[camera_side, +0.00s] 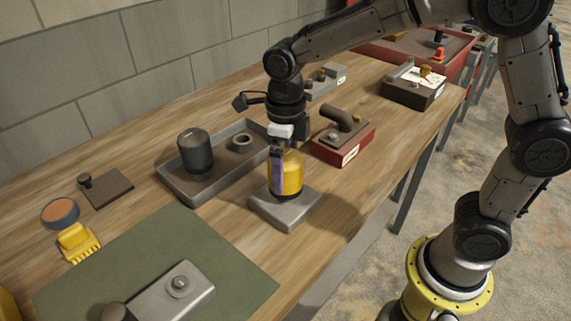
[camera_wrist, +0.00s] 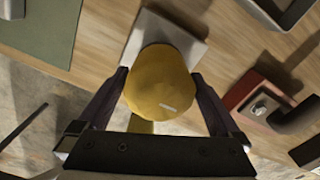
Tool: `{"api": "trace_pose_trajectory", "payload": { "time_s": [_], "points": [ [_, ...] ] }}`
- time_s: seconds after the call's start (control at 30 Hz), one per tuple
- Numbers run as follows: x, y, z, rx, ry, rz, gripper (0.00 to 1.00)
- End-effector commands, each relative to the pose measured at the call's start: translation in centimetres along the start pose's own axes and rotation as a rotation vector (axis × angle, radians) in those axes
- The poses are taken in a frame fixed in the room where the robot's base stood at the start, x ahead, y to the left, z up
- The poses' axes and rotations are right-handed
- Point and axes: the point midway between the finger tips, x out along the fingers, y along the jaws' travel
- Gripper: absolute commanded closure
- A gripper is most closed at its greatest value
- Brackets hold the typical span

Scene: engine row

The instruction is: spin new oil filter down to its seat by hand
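The yellow oil filter (camera_side: 291,175) stands upright on a square grey metal block (camera_side: 306,210) on the bench. Its lower end is dark and meets the block's top; I cannot tell how tightly it sits. My gripper (camera_side: 285,172) points down over the filter, with a finger along its side. In the wrist view the yellow filter (camera_wrist: 161,82) lies between the two fingers of my gripper (camera_wrist: 160,88), which reach both sides of it and look closed on it. The grey block (camera_wrist: 188,42) shows behind the filter. The thread and seat are hidden.
A grey tray (camera_side: 172,187) to the left holds a dark cylinder (camera_side: 195,152) and a small ring (camera_side: 242,142). A red block with a dark bent pipe (camera_side: 343,140) stands close behind on the right. A green mat (camera_side: 140,265) lies in front. The bench's right edge is near the grey block.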

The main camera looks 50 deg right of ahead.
Motion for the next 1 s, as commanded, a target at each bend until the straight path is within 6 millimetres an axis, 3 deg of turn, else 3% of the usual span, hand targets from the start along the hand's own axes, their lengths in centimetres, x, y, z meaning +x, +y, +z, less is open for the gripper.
{"api": "trace_pose_trajectory", "payload": {
  "time_s": [0.13,0.27,0.7,1.0],
  "points": [
    [-0.5,0.0,0.0,0.000,0.000,0.000,0.00],
    [-2.3,0.0,0.1,0.000,-0.003,0.000,0.00],
    [-11.3,0.0,0.1,0.000,-0.003,0.000,0.00],
    [-13.8,0.0,0.0,-0.021,-0.001,0.000,0.00]
  ]
}}
